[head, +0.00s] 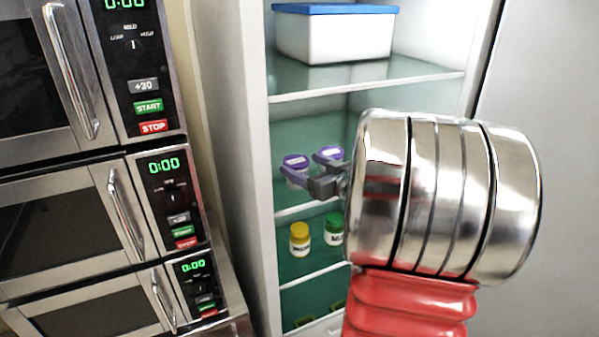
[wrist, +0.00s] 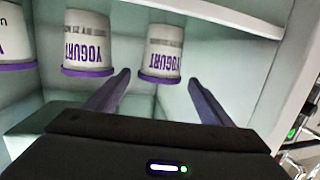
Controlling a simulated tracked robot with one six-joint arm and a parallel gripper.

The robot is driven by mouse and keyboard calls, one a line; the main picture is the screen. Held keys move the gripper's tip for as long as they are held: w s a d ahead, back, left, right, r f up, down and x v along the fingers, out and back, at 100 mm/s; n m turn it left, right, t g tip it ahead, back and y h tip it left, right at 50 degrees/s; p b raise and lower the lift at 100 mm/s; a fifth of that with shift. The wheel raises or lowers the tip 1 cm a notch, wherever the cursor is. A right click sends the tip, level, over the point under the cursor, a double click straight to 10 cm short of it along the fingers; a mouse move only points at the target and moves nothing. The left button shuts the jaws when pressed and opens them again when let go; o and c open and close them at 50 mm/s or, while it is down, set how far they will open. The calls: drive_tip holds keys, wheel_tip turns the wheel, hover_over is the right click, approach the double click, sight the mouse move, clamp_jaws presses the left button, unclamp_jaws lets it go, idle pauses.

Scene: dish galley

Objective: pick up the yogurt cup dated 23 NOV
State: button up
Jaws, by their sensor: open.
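Several white yogurt cups with purple rims show in the wrist view, where their lettering is upside down. One cup (wrist: 163,50) is ahead of my gripper (wrist: 159,77), between the lines of its two fingers. A second cup (wrist: 90,40) is left of it, and a third (wrist: 14,35) is cut by the left edge. In the head view, two purple lids show, one left (head: 295,160) and one right (head: 331,153). My gripper is open and empty, partly covering the cups.
The cups stand on a shelf in an open fridge. A white box with a blue lid (head: 334,35) is on the shelf above. A yellow jar (head: 299,240) and a green jar (head: 334,229) stand below. Stacked microwaves (head: 80,225) are at left.

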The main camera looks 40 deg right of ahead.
sight(301, 163)
drive_tip(key=shift+w+d+f, duration=0.15)
drive_tip(key=shift+w, duration=0.85)
drive_tip(key=shift+w+d+f, duration=0.1)
drive_tip(key=shift+w+f, duration=0.05)
drive_tip(key=shift+w, duration=0.8)
drive_tip(key=shift+c, duration=0.3)
drive_tip(key=c, duration=1)
drive_tip(key=shift+c, duration=0.2)
drive_tip(key=shift+r, duration=0.1)
wheel_tip(301, 163, up, 10)
drive_tip(key=shift+f, duration=0.1)
